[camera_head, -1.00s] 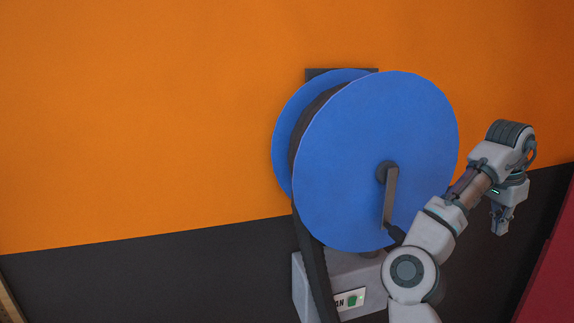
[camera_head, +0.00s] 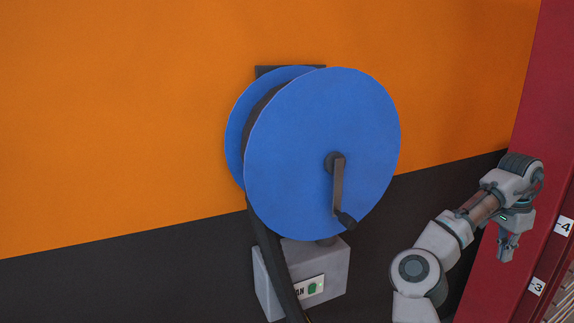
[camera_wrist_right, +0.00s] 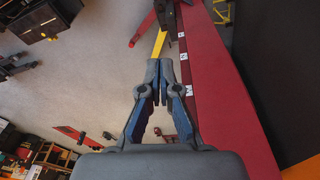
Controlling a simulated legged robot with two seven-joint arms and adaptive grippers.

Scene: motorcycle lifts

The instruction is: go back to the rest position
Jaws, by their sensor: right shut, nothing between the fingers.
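My right gripper (camera_head: 507,252) hangs fingers down at the right of the head view, in front of a red post. It is shut and empty. My left gripper is not in view.
A blue reel (camera_head: 322,125) with a hanging crank handle (camera_head: 338,190) is mounted on the orange wall (camera_head: 110,110). A grey box (camera_head: 327,265) with a green button sits below it. A red post (camera_head: 505,210) with numbered labels stands at right. Open floor (camera_wrist_right: 95,60) shows in the wrist view.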

